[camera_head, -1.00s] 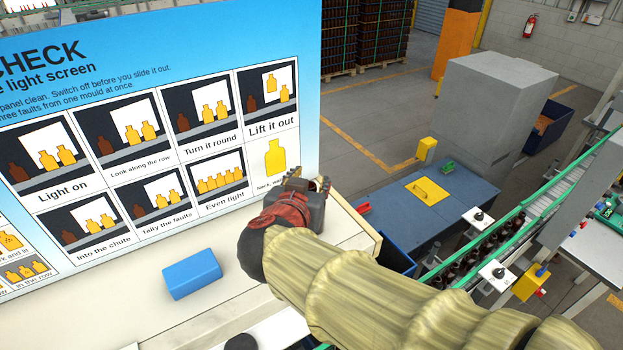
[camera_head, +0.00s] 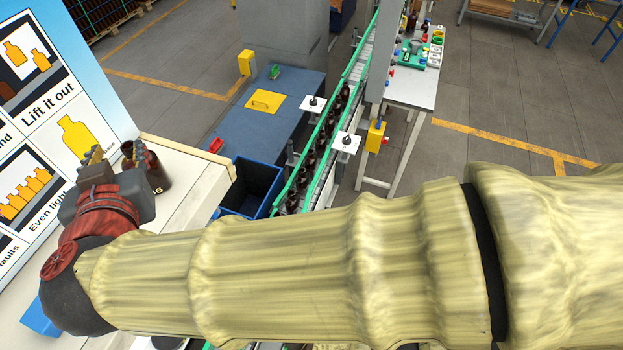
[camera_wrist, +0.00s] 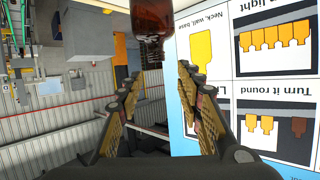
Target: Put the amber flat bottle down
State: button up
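A dark amber bottle (camera_head: 158,174) is on the cream bench top (camera_head: 200,172) near its far corner, just right of my gripper (camera_head: 118,157) in the head view. In the wrist view, which appears upside down, part of the amber bottle (camera_wrist: 152,18) shows at the top edge, beyond the fingertips. My gripper (camera_wrist: 160,78) has its two fingers apart, with no bottle between them. The bottle's full outline is cut off in the wrist view and partly hidden by my gripper in the head view, so its flat shape cannot be confirmed.
An instruction board (camera_head: 75,110) stands close to the left of my gripper. A blue block (camera_head: 38,318) lies at the near left, partly hidden by my arm. A dark blue bin (camera_head: 252,188) and a conveyor with several bottles (camera_head: 318,150) lie past the bench's right edge.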

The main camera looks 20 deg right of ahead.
jog(key=w+d+r+n+y, duration=0.2)
jog(key=w+d+r+y, duration=0.3)
jog(key=d+r, duration=0.2)
jog(key=s+d+f+m+g+h, duration=0.1)
jog(key=s+d+f, duration=0.4)
jog(key=d, duration=0.5)
jog(key=s+d+f+m+g+h, duration=0.1)
jog(key=s+d+f+g+h, duration=0.3)
jog(key=d+f, duration=0.4)
jog(key=s+d+f+m+g+h, duration=0.1)
jog(key=s+d+f+g+h, duration=0.1)
jog(key=s+d+f, duration=0.4)
jog(key=d+f+g, duration=0.1)
jog(key=d, duration=0.4)
jog(key=shift+s+d, duration=0.3)
